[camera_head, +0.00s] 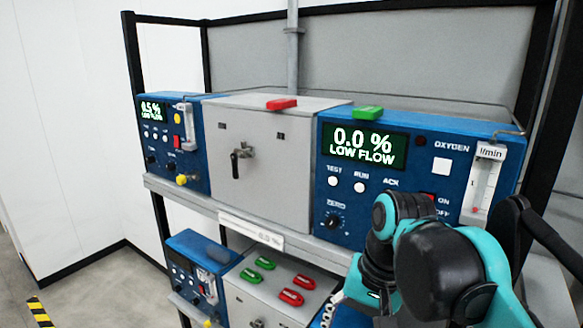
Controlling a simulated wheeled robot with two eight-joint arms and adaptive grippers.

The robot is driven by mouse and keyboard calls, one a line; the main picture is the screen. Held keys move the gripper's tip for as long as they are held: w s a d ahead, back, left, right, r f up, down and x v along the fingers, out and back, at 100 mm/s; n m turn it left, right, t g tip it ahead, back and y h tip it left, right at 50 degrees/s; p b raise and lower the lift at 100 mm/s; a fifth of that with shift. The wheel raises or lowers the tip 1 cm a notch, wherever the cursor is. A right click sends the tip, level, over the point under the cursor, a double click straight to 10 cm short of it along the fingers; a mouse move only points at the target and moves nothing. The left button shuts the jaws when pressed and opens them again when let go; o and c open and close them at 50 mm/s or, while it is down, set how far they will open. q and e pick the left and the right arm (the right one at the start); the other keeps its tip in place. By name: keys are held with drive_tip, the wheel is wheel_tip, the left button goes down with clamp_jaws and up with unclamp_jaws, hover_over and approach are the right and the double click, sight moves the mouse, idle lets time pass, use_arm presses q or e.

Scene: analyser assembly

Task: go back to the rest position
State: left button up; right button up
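My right arm (440,265), teal and black, rises from the lower right in front of the right-hand blue analyser (300,170). It covers part of that analyser's lower front, near the ON/OFF labels. I cannot make out the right gripper's fingers. My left arm and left gripper are out of the picture. The right-hand analyser's display (364,147) reads 0.0 % LOW FLOW. A smaller blue analyser (155,140) at the left reads 0.5 % LOW FLOW.
A grey box (262,190) with a black handle stands between the analysers. A red tag (281,104) and a green tag (368,112) lie on top. Below, another grey box (260,300) carries several red and green tags. Black rack posts (168,235) frame the shelf.

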use_arm(q)
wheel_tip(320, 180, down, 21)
drive_tip(key=b, duration=1.8)
drive_tip(key=shift+b, duration=0.3)
use_arm(e)
drive_tip(key=s+d+f+n+t, duration=0.1)
drive_tip(key=d+f+t, duration=0.1)
drive_tip(key=f, duration=1.1)
drive_tip(key=s+d+f+n+t+h, duration=0.1)
drive_tip(key=d+f+t, duration=0.1)
drive_tip(key=f, duration=1.2)
drive_tip(key=s+d+f+n+t, duration=0.1)
drive_tip(key=d+f+t, duration=0.1)
drive_tip(key=f, duration=1.2)
drive_tip(key=shift+d+n+h, duration=0.4)
drive_tip(key=shift+d, duration=0.25)
drive_tip(key=shift+s+r, duration=0.1)
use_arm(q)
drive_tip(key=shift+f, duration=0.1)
